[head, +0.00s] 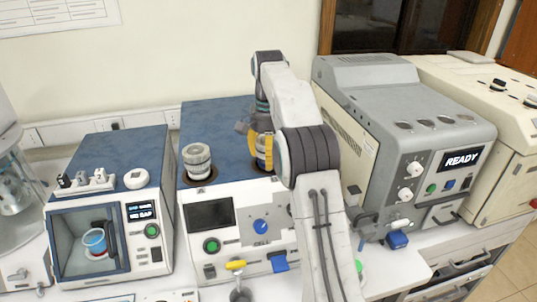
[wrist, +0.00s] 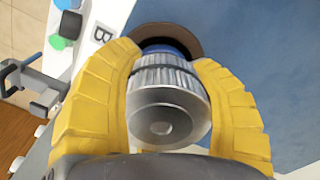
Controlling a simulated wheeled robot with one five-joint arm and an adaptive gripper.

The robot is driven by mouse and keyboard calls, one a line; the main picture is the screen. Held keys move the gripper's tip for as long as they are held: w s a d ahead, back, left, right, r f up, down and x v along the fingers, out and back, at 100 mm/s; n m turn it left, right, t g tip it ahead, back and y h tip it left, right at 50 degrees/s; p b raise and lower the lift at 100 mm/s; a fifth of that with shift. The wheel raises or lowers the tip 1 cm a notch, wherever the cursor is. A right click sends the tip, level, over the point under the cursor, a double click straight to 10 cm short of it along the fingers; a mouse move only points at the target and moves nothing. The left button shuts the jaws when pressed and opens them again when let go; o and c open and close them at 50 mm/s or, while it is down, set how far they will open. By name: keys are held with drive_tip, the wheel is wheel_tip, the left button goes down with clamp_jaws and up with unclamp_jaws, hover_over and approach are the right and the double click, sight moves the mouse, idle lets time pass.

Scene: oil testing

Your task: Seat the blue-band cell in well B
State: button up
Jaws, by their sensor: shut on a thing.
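The blue-band cell (wrist: 166,95) is a ribbed metal cylinder with a plain round end facing the wrist camera and a strip of blue at its far end. My gripper (wrist: 165,62) has yellow fingers shut around its sides. The cell's far end lines up with the brown-rimmed opening of well B (wrist: 197,38), beside the printed letter B. How deep it sits is hidden. In the head view my gripper (head: 262,151) is low over the right well of the blue-topped tester (head: 222,122), and the arm partly hides the cell.
Another metal cell (head: 197,160) stands upright in the tester's left well. A grey machine reading READY (head: 420,150) stands close on the right of my arm.

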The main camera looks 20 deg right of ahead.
drive_tip(key=o, duration=1.5)
drive_tip(key=shift+c, duration=0.2)
drive_tip(key=shift+f, duration=0.1)
drive_tip(key=shift+s+a+r, duration=0.1)
drive_tip(key=shift+s+r, duration=0.2)
drive_tip(key=shift+r, duration=0.15)
drive_tip(key=s+a+r, duration=0.1)
drive_tip(key=s, duration=0.1)
drive_tip(key=s+a+r+n, duration=0.1)
drive_tip(key=s+a+r+n+t, duration=0.1)
drive_tip(key=s+r, duration=0.1)
drive_tip(key=shift+s+a, duration=0.3)
drive_tip(key=s+a+f+n+t, duration=0.1)
drive_tip(key=s+a+f+n, duration=0.1)
drive_tip(key=s, duration=0.6)
drive_tip(key=s+a+f+n+t+b, duration=0.1)
drive_tip(key=s+a+f+n, duration=0.2)
drive_tip(key=s, duration=0.5)
drive_tip(key=s+a+f+n+t, duration=0.1)
drive_tip(key=s+a+f+n, duration=0.1)
drive_tip(key=s, duration=0.7)
drive_tip(key=shift+a+f+n+t+b, duration=0.15)
drive_tip(key=shift+f+n+t+b, duration=0.2)
drive_tip(key=shift+f+n, duration=0.5)
